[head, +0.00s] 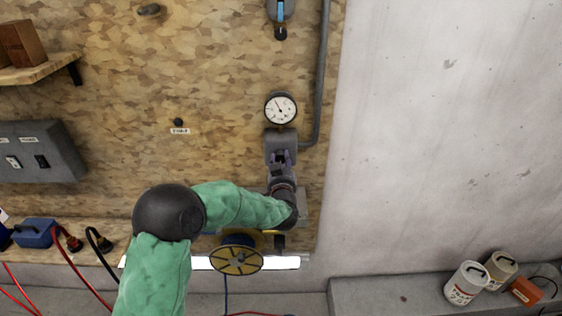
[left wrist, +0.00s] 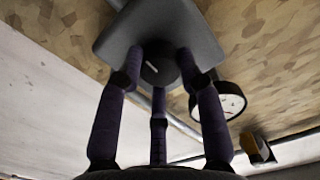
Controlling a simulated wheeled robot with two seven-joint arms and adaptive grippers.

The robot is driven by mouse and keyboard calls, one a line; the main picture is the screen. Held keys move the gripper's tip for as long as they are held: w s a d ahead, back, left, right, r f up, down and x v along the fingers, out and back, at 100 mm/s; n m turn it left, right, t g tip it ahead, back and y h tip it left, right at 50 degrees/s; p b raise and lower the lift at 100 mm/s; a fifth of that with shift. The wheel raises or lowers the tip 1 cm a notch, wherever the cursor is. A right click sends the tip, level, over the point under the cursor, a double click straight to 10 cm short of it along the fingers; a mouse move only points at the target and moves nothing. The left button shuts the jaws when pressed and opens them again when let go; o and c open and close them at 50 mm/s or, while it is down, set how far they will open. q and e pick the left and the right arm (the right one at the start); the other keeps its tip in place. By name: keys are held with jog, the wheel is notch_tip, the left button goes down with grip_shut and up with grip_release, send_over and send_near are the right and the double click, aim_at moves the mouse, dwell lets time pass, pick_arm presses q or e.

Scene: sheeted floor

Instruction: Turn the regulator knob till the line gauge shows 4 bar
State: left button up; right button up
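The line gauge (head: 280,108) is a round white dial with a black rim on the chipboard wall. Its needle points up and left in the head view; its numbers are too small to read. The grey regulator body (head: 279,141) sits just below it. My left gripper (head: 281,168) reaches up to the regulator from below. In the left wrist view its fingers (left wrist: 160,75) surround the dark round knob (left wrist: 154,72), which has a white mark. Two fingertips lie close against its sides; I cannot tell whether they press on it. My right gripper is not in view.
A grey pipe (head: 322,75) runs down right of the gauge. A yellow-and-black reel (head: 236,256) hangs below my left forearm. A switch box (head: 40,152) and a shelf (head: 42,72) are at left. White tins (head: 466,284) stand on a ledge at lower right.

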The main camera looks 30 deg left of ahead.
pick_arm(q)
jog(key=o, duration=0.4)
jog(key=shift+a+r, duration=0.1)
jog(key=shift+r, duration=0.25)
jog(key=shift+c, duration=0.2)
jog(key=shift+f, duration=0.15)
jog(key=v, duration=1.2)
jog(key=shift+f, duration=0.15)
jog(key=s+d+f+m+g+h+b, duration=0.15)
jog(key=d+f+g+h, duration=0.35)
jog(key=f, duration=0.9)
jog(key=d+f+m+h+b, duration=0.1)
jog(key=d+f+h+b, duration=0.15)
jog(key=d+f, duration=0.75)
jog(key=s+d+f+g+h+b, duration=0.1)
jog(key=s+d+f+g, duration=0.3)
jog(key=s+f, duration=0.7)
jog(key=s+d+f+n+g+h+b, duration=0.1)
jog(key=s+d+f+g+h, duration=0.2)
jog(key=s+f+g, duration=0.3)
jog(key=s+f+h, duration=0.1)
jog(key=s+f, duration=0.4)
jog(key=f, duration=0.3)
jog(key=shift+s+d+f+h, duration=0.2)
jog(key=shift+s+d+h, duration=0.1)
jog(key=shift+d+h, duration=0.05)
